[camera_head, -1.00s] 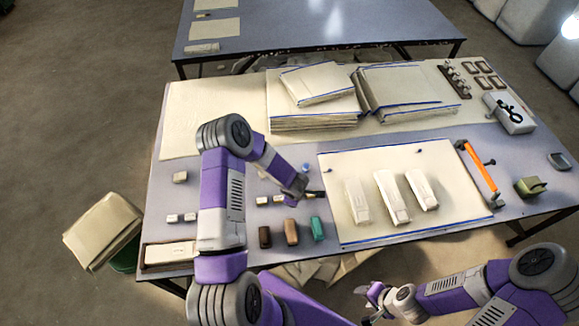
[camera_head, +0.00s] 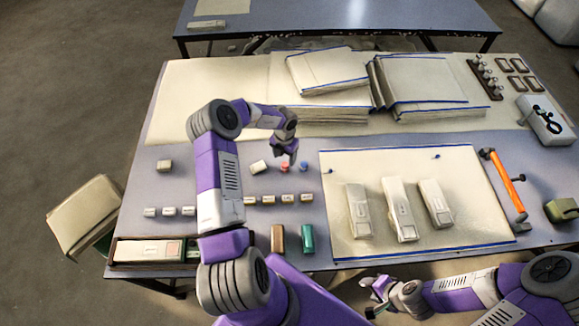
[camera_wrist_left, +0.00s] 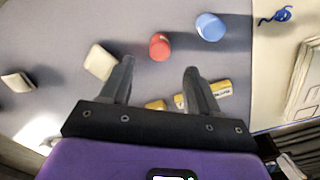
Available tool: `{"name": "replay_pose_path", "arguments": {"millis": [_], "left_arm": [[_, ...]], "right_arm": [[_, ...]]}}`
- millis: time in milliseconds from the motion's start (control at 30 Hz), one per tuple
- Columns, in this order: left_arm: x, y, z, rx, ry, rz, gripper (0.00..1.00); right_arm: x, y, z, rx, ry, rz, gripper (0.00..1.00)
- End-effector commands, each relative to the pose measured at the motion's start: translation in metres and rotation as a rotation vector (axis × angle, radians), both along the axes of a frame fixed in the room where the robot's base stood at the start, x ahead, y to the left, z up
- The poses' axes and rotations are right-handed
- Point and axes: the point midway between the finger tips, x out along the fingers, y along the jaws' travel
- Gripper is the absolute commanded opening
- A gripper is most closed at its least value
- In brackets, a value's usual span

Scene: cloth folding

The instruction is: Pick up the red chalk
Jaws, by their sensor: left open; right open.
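The red chalk (camera_wrist_left: 160,46) is a short round piece on the grey table, seen in the left wrist view just beyond and between my open fingers. It shows small in the head view (camera_head: 285,167). My left gripper (camera_wrist_left: 159,70) is open and empty, pointing down over the table; it also shows in the head view (camera_head: 290,155). A blue chalk (camera_wrist_left: 210,27) lies right of the red one, and a white block (camera_wrist_left: 100,62) lies left of it. My right gripper (camera_head: 375,298) is open in front of the table's near edge.
A row of small tan-labelled pieces (camera_head: 287,199) lies nearer than the chalks. A cream cloth (camera_head: 385,165) with several pale irons or blocks covers the right. Folded cloth stacks (camera_head: 325,70) stand at the back. An orange-handled tool (camera_head: 508,178) lies at right.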

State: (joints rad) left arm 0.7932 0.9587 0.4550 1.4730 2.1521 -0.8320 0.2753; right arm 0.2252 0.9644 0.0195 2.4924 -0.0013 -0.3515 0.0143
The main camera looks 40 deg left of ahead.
Motion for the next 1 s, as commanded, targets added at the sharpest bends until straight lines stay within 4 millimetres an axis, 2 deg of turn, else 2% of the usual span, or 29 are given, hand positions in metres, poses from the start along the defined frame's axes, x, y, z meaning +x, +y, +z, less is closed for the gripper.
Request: {"name": "replay_pose_path", "arguments": {"millis": [267,533,633,867,1000], "left_arm": [[0.001,-0.001,-0.030,-0.001,0.000,-0.002,0.61],[0.002,0.001,-0.068,0.000,-0.001,-0.003,0.61],[0.002,0.002,-0.075,0.001,-0.001,-0.003,0.61],[0.002,0.002,-0.076,0.002,-0.002,-0.002,0.61],[0.002,0.002,-0.076,0.001,-0.002,-0.002,0.41]], "right_arm": [[0.001,0.000,-0.005,0.000,-0.002,0.000,0.50],[0.001,0.000,-0.010,0.000,-0.002,0.000,0.50],[0.001,0.000,-0.011,0.000,-0.002,0.000,0.50],[0.001,0.000,-0.011,0.000,-0.002,0.000,0.50],[0.001,0.000,-0.011,0.000,-0.002,0.000,0.50]]}}
